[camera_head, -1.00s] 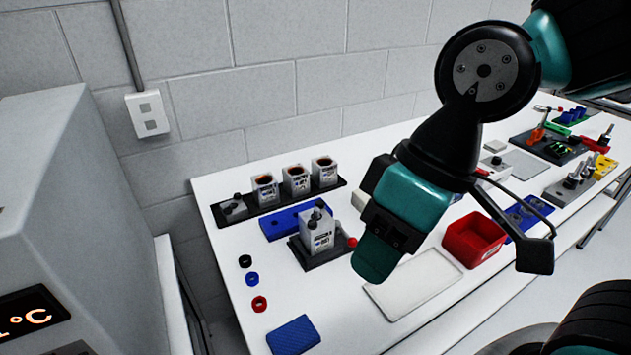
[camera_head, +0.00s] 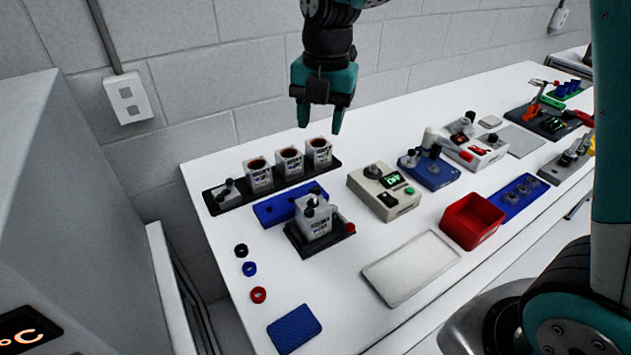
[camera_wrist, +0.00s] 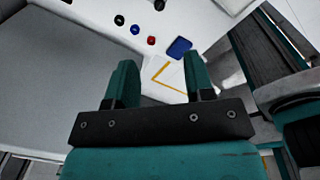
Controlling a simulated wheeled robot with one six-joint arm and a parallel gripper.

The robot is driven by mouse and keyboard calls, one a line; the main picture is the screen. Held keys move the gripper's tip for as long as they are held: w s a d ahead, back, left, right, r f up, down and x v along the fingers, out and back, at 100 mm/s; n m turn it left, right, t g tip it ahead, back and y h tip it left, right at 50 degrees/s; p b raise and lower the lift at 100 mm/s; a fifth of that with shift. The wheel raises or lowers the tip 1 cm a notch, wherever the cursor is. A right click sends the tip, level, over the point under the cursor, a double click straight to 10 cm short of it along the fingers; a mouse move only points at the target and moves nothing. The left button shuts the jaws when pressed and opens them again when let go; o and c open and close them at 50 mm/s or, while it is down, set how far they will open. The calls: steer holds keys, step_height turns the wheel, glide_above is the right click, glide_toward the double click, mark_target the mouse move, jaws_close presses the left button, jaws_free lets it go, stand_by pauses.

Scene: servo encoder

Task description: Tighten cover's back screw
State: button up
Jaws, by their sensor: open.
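My gripper (camera_head: 322,122) is open and empty, high above the back of the bench in the head view, pointing down. In the wrist view my gripper (camera_wrist: 163,84) shows both fingers apart with nothing between them. A grey housing (camera_head: 314,226) with a dark knob-like piece on top sits in a black fixture (camera_head: 305,246) with a red knob (camera_head: 349,228) on its right side. This may be the unit with the cover; its screws are too small to make out. My gripper is behind and above it, well apart.
A black rack (camera_head: 221,205) holds several grey housings along the back. A blue block (camera_head: 270,211), a beige device with a green display (camera_head: 385,192), a red bin (camera_head: 473,220) and a white tray (camera_head: 411,268) stand nearby. Black, blue and red rings (camera_head: 258,295) lie at the left.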

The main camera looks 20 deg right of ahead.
mark_target(316, 188)
steer(key=w+d+f+n, duration=0.1)
steer(key=w+f+n, duration=0.1)
steer(key=w+n, duration=0.35)
steer(key=shift+h, duration=0.4)
steer(key=f+p, duration=0.1)
steer(key=f, duration=0.4)
steer(key=f+p, duration=0.2)
steer(key=f, duration=0.4)
steer(key=f+p, duration=0.1)
steer(key=f, duration=0.5)
steer(key=shift+s+f+p, duration=0.1)
steer(key=shift+s+p, duration=0.25)
jaws_close()
steer(key=shift+m, duration=0.25)
steer(key=m+b, duration=0.2)
steer(key=m, duration=0.1)
steer(key=shift+m, duration=0.4)
steer(key=m+b, duration=0.1)
steer(key=m, duration=0.3)
steer(key=shift+m, duration=0.3)
